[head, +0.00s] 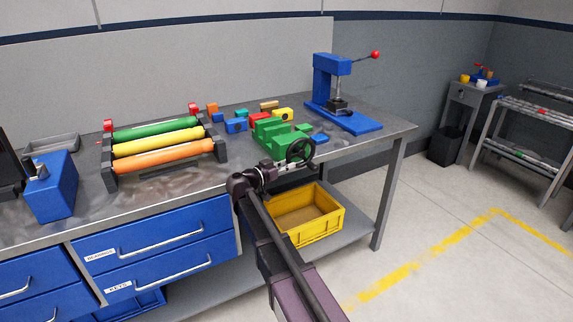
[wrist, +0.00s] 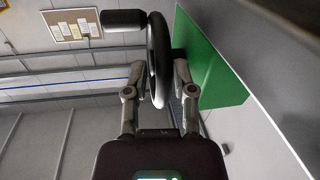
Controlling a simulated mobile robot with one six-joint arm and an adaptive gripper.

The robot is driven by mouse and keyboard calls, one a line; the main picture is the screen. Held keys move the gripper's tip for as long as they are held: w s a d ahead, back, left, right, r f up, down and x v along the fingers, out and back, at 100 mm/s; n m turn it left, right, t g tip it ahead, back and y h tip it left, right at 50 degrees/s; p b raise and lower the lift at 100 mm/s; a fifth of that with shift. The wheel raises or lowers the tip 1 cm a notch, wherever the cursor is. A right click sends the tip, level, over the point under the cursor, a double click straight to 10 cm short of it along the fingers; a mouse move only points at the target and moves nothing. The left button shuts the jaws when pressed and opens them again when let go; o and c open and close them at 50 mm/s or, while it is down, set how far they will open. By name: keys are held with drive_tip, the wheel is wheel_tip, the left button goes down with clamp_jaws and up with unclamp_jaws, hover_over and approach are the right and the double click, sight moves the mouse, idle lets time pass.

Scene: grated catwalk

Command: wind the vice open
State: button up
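The green vice (head: 275,134) sits near the front edge of the grey bench in the head view. Its black handwheel (head: 300,150) faces the bench's front side. In the wrist view the handwheel (wrist: 157,50) shows nearly edge-on, with a dark crank knob (wrist: 124,19) sticking out at upper left. My gripper (head: 281,166) is at the wheel's lower side. The green vice body (wrist: 212,70) is right behind the wheel. The jaw gap is hard to judge.
A blue arbor press (head: 325,80) with a red-knobbed lever stands to the right. Several coloured blocks (head: 237,125) lie behind the vice. A rack of coloured rollers (head: 160,142) stands to the left. A yellow crate (head: 325,232) sits on the lower shelf.

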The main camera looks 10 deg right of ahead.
drive_tip(key=shift+x, duration=0.8)
clamp_jaws()
drive_tip(key=shift+s+a, duration=0.1)
drive_tip(key=shift+a, duration=0.2)
drive_tip(key=shift+d+f, duration=0.1)
drive_tip(key=shift+d, duration=0.25)
drive_tip(key=shift+f+h+b, duration=0.15)
drive_tip(key=shift+h+b, duration=0.15)
drive_tip(key=shift+b, duration=0.15)
